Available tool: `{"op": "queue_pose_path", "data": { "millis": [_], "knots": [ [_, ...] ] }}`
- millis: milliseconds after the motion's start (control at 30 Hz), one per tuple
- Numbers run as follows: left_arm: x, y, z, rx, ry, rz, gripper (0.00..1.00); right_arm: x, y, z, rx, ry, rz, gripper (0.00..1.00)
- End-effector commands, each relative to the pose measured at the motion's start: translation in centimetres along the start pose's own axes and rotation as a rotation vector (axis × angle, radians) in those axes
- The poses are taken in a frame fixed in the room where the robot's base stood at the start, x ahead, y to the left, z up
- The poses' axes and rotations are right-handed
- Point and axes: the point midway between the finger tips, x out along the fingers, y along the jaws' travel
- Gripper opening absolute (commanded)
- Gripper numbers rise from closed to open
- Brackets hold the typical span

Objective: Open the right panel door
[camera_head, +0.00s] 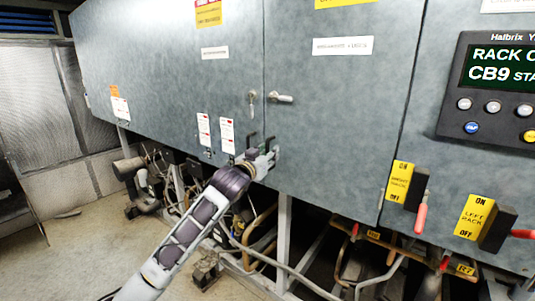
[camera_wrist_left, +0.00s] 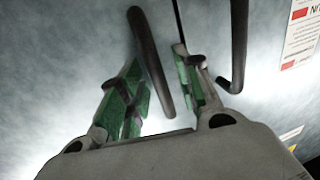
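The right panel door (camera_head: 330,120) is a grey metal panel right of a vertical seam, and it looks shut. A silver lever latch (camera_head: 281,97) sits on its upper left side. My left gripper (camera_head: 268,157) is at the door's lower left edge, by the seam. In the left wrist view, my left gripper (camera_wrist_left: 158,90) is open, its green-padded fingers on either side of a black bar handle (camera_wrist_left: 152,62). The fingers look apart from the handle. A second black handle (camera_wrist_left: 238,45) stands beyond the seam. My right gripper is out of view.
The left panel door (camera_head: 165,70) carries a keyed latch (camera_head: 252,100) and white labels. Yellow switch plates (camera_head: 399,182) with red-handled levers and a control display (camera_head: 495,85) are to the right. Pipes and frame legs crowd the space below. Open floor (camera_head: 75,240) lies at left.

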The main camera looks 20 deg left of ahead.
Motion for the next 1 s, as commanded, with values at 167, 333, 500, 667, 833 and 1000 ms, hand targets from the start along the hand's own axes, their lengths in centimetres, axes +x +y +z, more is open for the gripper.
{"op": "queue_pose_path", "data": {
  "millis": [167, 333, 500, 667, 833, 1000],
  "knots": [
    [0.06, 0.00, 0.03, 0.000, 0.000, 0.000, 0.34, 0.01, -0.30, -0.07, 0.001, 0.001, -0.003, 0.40],
    [0.05, 0.00, 0.04, 0.000, 0.000, 0.000, 0.26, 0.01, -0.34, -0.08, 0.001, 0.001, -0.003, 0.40],
    [0.04, 0.00, 0.05, 0.000, 0.000, 0.000, 0.04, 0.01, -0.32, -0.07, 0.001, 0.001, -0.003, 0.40],
    [0.03, 0.00, 0.05, 0.000, -0.001, 0.000, 0.00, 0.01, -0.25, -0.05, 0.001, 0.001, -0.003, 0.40],
    [0.03, 0.01, 0.05, 0.000, -0.001, 0.000, 0.00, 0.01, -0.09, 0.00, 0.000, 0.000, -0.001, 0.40],
    [-0.07, 0.07, 0.08, 0.000, -0.001, -0.004, 0.00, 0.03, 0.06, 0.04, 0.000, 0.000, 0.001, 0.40]
  ]
}}
